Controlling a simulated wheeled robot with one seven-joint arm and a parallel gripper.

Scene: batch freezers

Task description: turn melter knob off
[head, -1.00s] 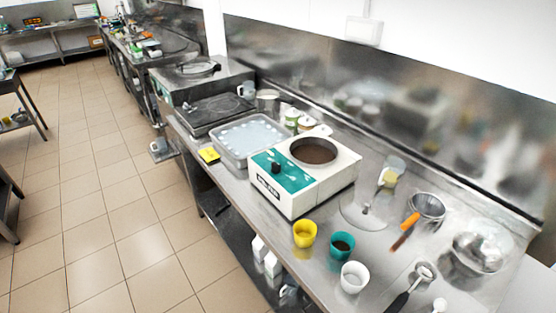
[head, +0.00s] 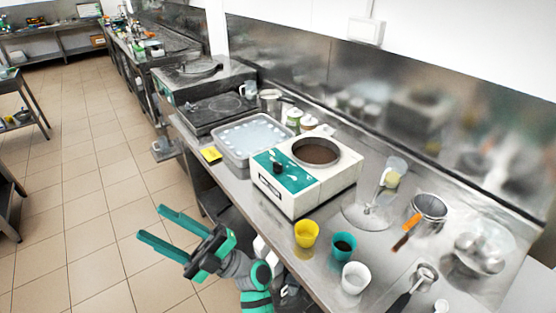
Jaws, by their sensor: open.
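The melter (head: 322,187) is a white box with a round, dark-filled well on top. It stands on the steel counter. Its green front panel (head: 290,172) carries a black knob (head: 277,168); the knob's exact setting is too small to read. My gripper (head: 160,225) is green and black, with its two fingers spread open and empty. It is over the floor, in front of the counter and to the lower left of the melter, apart from the knob and pointing left.
A yellow cup (head: 306,234), a teal cup (head: 342,245) and a white cup (head: 355,278) stand in front of the melter. A clear tray (head: 250,137) and a yellow sponge (head: 211,154) are to its left. The tiled floor (head: 95,220) left of the counter is clear.

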